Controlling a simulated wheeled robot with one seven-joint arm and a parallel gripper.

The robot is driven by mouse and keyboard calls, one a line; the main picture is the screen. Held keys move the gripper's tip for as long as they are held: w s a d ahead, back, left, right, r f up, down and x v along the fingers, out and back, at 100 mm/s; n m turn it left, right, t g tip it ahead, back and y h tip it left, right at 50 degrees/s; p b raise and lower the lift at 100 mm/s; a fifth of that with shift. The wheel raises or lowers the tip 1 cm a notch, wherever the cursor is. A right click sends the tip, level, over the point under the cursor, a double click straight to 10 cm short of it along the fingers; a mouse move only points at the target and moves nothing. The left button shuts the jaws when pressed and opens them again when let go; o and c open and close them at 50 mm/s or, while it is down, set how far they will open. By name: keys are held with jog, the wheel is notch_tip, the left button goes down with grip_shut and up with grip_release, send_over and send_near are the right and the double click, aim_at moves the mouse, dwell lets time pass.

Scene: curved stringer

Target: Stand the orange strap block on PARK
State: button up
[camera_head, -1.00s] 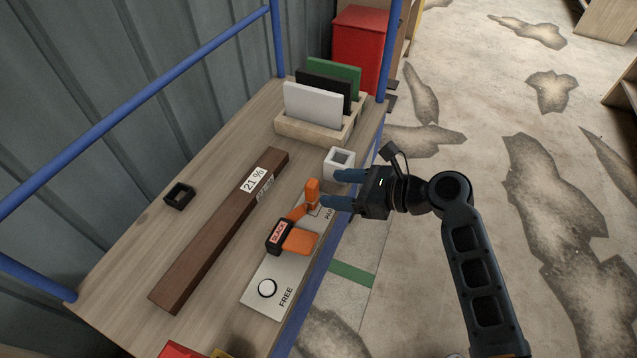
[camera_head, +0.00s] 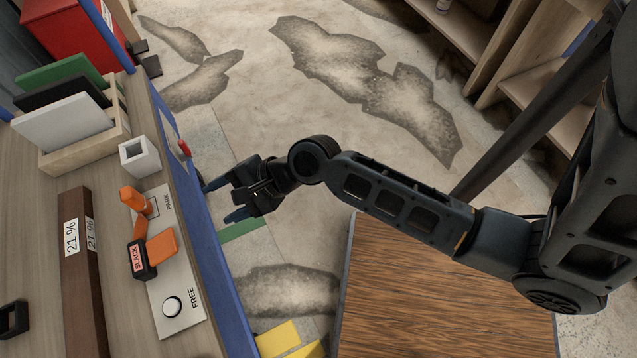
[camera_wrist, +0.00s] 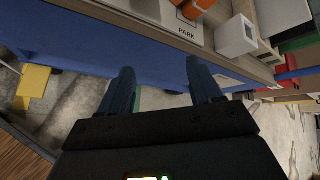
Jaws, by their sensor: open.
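The orange strap block (camera_head: 131,198) stands upright at the PARK end of a pale plate (camera_head: 186,318) on the bench. An orange strap joins it to a black body (camera_head: 138,262) labelled SLACK, with an orange flap beside it. PARK is lettered (camera_head: 167,201) next to a small outlined square. In the wrist view, part of the orange block (camera_wrist: 194,9) shows at that square; I cannot tell whether its whole base sits inside. My gripper (camera_head: 221,201) is open and empty, outside the bench's blue edge and apart from the block. Its fingers (camera_wrist: 160,85) point at the blue edge.
A white hollow cube (camera_head: 139,158) stands near PARK. A brown beam (camera_head: 83,290) marked 21 % lies to the left. A wooden rack (camera_head: 88,150) holds several panels behind. A wood-topped surface (camera_head: 440,300) is at lower right. Open floor lies right of the bench.

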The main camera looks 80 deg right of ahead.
jog(key=s+n+h, duration=0.2)
jog(key=s+n, duration=0.3)
jog(key=s, duration=0.2)
jog(key=s+a+r+n+t+h, duration=0.1)
jog(key=s+a+r+n+t, duration=0.2)
jog(key=s+r+n, duration=1.2)
notch_tip(320, 180, up, 3)
jog(key=n+t, duration=0.1)
jog(key=n, duration=0.2)
jog(key=shift+f, duration=0.2)
jog(key=shift+a, duration=0.1)
notch_tip(320, 180, up, 4)
jog(key=p, duration=0.4)
jog(key=shift+f, duration=0.1)
